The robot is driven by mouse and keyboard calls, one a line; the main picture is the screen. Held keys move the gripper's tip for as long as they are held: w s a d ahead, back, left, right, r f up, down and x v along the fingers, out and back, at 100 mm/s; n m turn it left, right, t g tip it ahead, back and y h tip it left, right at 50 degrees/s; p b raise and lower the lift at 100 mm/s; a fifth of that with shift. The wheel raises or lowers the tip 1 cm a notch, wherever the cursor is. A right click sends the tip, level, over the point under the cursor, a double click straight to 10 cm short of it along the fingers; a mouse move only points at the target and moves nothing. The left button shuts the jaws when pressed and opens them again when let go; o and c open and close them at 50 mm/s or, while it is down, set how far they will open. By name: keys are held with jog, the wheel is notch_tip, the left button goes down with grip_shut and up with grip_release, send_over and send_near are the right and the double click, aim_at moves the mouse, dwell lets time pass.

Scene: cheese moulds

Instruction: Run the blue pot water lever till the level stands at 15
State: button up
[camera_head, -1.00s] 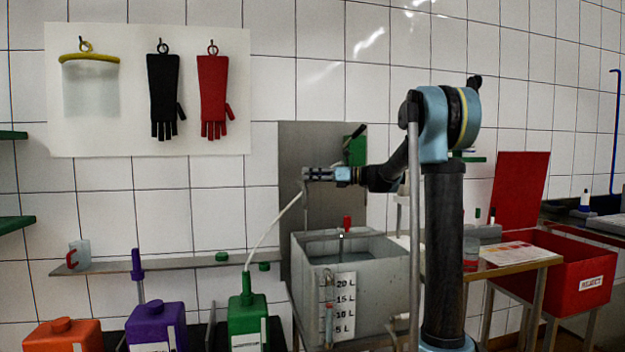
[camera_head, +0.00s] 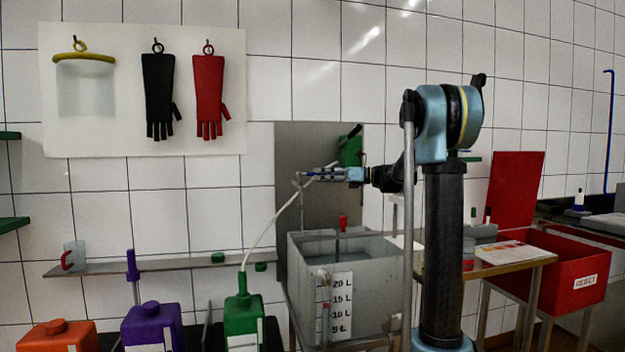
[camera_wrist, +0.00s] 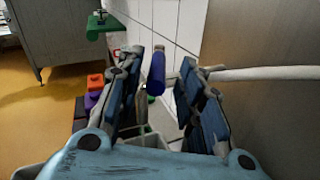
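The grey steel tank (camera_head: 375,290) stands on a frame, with a 5 to 20 L scale (camera_head: 337,303) and a sight tube (camera_head: 325,305) on its front. The tube's level is too small to read surely. A blue lever handle (camera_wrist: 156,74) lies between my gripper's fingers in the wrist view, with gaps on both sides. My gripper (camera_wrist: 160,68) is open there. In the head view my gripper (camera_head: 318,174) is above the tank's back left, beside a white hose (camera_head: 262,232); a small blue tip shows at its end.
A red-tipped part (camera_head: 343,222) stands up at the tank and a green part (camera_head: 350,150) sits on the steel back panel (camera_head: 305,145). Green (camera_head: 243,317), purple (camera_head: 152,325) and orange (camera_head: 57,338) canisters stand left. A table (camera_head: 500,257) and red reject bin (camera_head: 570,275) are right.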

jog(key=d, duration=0.6)
jog(key=shift+s+d, duration=0.15)
jog(key=shift+s, duration=0.1)
